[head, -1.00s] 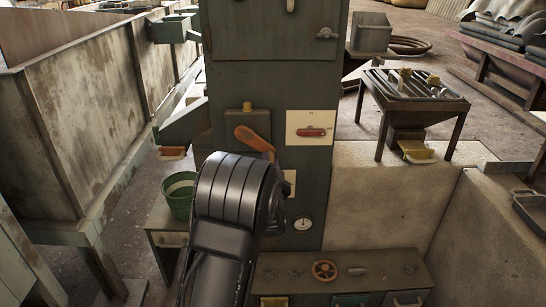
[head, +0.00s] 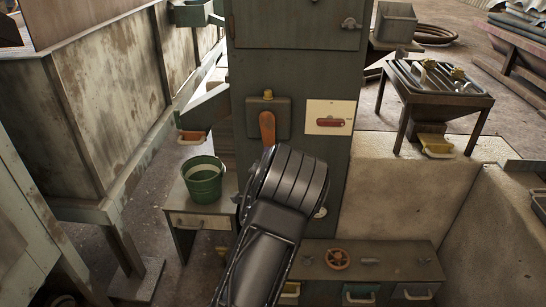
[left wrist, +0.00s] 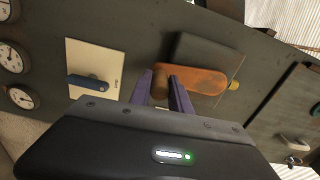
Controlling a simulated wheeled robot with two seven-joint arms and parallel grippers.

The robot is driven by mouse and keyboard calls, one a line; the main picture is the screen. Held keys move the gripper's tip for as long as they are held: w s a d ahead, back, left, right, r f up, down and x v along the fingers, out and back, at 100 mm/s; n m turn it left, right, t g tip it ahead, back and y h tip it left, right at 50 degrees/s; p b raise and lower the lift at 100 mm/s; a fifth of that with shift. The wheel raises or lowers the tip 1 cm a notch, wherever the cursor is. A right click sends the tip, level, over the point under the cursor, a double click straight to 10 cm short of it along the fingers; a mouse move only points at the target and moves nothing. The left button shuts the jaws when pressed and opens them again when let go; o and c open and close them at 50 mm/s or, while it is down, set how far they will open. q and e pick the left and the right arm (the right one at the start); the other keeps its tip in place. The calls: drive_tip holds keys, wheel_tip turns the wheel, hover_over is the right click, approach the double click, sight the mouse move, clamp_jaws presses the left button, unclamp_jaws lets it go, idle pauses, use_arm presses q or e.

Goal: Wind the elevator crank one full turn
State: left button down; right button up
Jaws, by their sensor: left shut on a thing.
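The orange elevator crank (head: 268,127) is on a dark box with a yellow knob on top, on the front of the grey-green cabinet. Its arm points down in the head view, and its lower end is hidden behind my left wrist. In the left wrist view the crank (left wrist: 200,79) lies across the picture. My left gripper (left wrist: 165,82) has its two fingers at the crank's free end and is shut on it. The exact contact is partly hidden. In the head view my left arm covers the fingertips. My right gripper is not in view.
Gauges (left wrist: 14,57) show in the left wrist view. A green bucket (head: 204,181) stands on a small table at left. A low bench with a red handwheel (head: 338,259) is below.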

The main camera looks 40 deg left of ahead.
use_arm(q)
drive_tip(key=shift+s+a+m, duration=0.25)
drive_tip(key=shift+a+m, duration=0.05)
drive_tip(key=c, duration=1.2)
unclamp_jaws()
drive_tip(key=v, duration=0.7)
drive_tip(key=shift+s+d+p, duration=0.25)
drive_tip(key=shift+s+p, duration=0.05)
drive_tip(key=shift+p, duration=0.05)
drive_tip(key=shift+f, duration=0.1)
